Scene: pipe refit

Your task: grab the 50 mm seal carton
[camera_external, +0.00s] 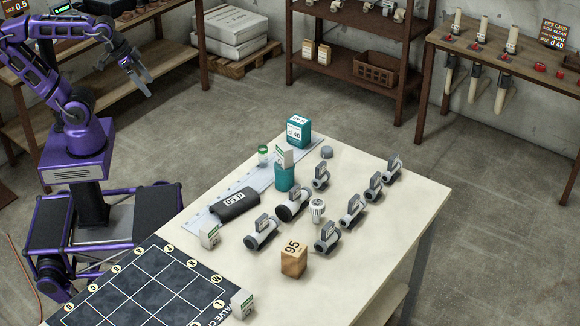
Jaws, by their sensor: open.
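Several small white-and-green cartons are on the pale table: one (209,236) at the left edge beside a grey strip, one (242,303) at the right edge of a dark grid mat, and one (285,156) on or in a teal container (285,178). Their print is too small to read, so I cannot tell which is the 50 mm seal carton. A black roll (235,203) marked d 50 lies near the first carton. My gripper (143,80) is open and empty, raised beyond the far left of the table, well away from the cartons.
Several grey valves (325,237) stand in rows on the table. A wooden block (293,260) marked 95 and a teal d 40 box (298,131) are there too. The dark grid mat (150,290) covers the near left. Shelves (350,52) line the back; the floor between is clear.

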